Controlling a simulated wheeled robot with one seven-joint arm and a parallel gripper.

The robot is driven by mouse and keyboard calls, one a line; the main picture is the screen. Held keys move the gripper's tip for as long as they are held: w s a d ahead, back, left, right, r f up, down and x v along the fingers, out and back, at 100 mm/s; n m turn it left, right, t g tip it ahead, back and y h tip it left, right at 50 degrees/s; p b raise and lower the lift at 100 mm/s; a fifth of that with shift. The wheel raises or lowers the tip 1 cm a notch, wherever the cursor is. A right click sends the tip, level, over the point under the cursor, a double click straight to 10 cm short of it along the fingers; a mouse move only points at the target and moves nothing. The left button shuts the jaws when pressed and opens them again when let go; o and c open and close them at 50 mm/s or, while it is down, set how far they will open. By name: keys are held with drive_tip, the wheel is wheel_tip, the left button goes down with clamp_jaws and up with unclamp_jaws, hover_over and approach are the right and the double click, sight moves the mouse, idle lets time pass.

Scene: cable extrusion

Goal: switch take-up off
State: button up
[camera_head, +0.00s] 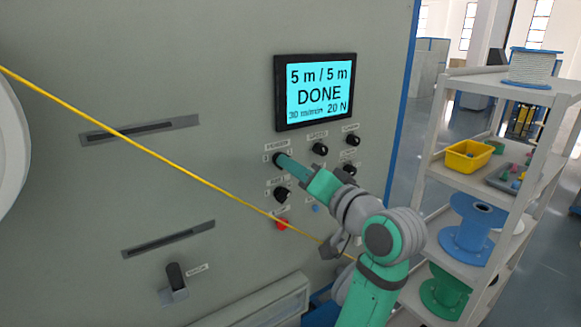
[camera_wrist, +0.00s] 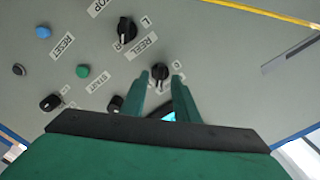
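A small black rotary knob (camera_head: 279,158) sits at the upper left of the control panel, under a label too small to read surely; I cannot confirm it is the take-up switch. My gripper (camera_head: 287,163) is at this knob, with its green fingers pointing at the panel. In the wrist view the knob (camera_wrist: 160,71) lies between the two fingertips of my gripper (camera_wrist: 160,75), one on each side. The fingers are apart, and a firm grip does not show. My fingers partly hide the knob in the head view.
A screen (camera_head: 318,91) above reads "5 m / 5 m DONE". A REEL knob (camera_wrist: 126,30), a blue button (camera_wrist: 43,32) and a green button (camera_wrist: 83,71) are close by. A red button (camera_head: 282,224) sits below. A yellow cable (camera_head: 180,178) runs taut across the panel. A shelf (camera_head: 470,84) stands right.

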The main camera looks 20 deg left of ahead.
drive_tip(key=shift+x, duration=0.8)
drive_tip(key=shift+c, duration=0.7)
clamp_jaws()
drive_tip(key=shift+n, duration=0.4)
drive_tip(key=n, duration=1.7)
drive_tip(key=shift+s, duration=0.1)
